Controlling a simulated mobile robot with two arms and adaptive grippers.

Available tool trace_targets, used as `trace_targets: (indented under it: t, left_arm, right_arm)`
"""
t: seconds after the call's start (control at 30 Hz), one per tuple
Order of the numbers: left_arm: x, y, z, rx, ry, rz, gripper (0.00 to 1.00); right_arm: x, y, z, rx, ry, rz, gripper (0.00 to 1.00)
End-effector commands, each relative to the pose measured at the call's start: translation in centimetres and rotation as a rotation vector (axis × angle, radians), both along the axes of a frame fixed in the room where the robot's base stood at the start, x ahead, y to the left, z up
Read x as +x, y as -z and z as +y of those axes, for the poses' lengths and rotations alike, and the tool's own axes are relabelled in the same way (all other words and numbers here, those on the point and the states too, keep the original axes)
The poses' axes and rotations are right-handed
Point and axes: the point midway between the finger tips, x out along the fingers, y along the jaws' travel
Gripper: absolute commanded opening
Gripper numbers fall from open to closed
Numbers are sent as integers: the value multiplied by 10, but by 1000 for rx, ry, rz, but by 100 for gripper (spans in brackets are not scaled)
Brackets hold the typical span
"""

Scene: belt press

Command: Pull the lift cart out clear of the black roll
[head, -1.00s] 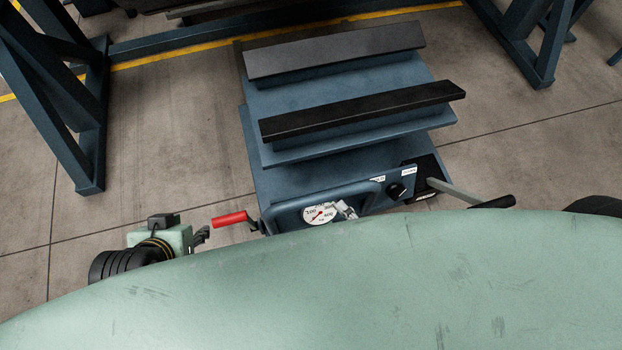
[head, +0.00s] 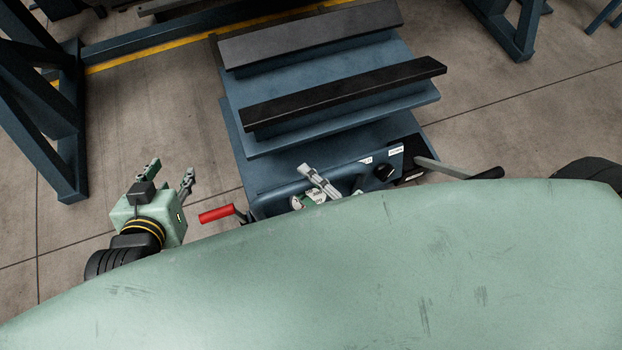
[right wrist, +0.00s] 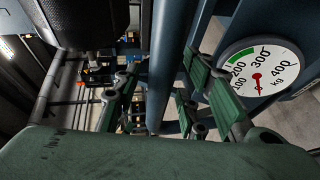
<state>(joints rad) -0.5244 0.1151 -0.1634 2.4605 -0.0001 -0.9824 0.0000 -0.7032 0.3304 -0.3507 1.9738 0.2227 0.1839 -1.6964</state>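The blue lift cart (head: 340,122) stands on the floor with two black-topped rails. Its front has a push handle (head: 275,198), a red-gripped lever (head: 215,213) and a round kg gauge, clear in the right wrist view (right wrist: 259,70). My right gripper (head: 314,184) is at the handle, partly hidden by my body. In the right wrist view its fingers (right wrist: 165,80) stand apart on either side of the blue handle bar (right wrist: 172,55), with a gap visible. My left gripper (head: 171,170) is open and empty, left of the red lever. I cannot make out the black roll for sure.
Blue press frame legs stand at the left (head: 68,150) and right (head: 520,40). A yellow floor line (head: 140,62) runs behind the cart. A black-gripped lever (head: 460,170) sticks out at the cart's right. The floor between cart and left leg is clear.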

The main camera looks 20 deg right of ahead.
Motion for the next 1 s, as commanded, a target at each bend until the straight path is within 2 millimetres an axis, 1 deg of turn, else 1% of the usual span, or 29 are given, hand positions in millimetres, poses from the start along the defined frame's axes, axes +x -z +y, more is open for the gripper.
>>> trace_targets:
  t: [0.03, 0.07, 0.47, 0.9, 0.97, 1.0]
  left_arm:
    - [0, 0, 0, 0, 0, 0, 38]
    - [0, 0, 0, 0, 0, 0, 38]
    - [0, 0, 0, 1, -1, 1, 38]
    - [0, 0, 0, 1, -1, 4, 38]
    - [-5, 3, 2, 6, -2, 33, 38]
    - [-12, 9, 4, 15, -4, 69, 38]
  right_arm:
    - [0, 0, 0, 0, 0, 0, 38]
    - [0, 0, 0, 0, 0, 0, 36]
    - [0, 0, 0, 0, 0, -1, 1]
    - [-1, -1, 0, 3, 1, 0, 0]
    - [-2, -1, 0, 3, 2, 0, 0]
    - [-4, -2, 0, 4, 3, 1, 0]
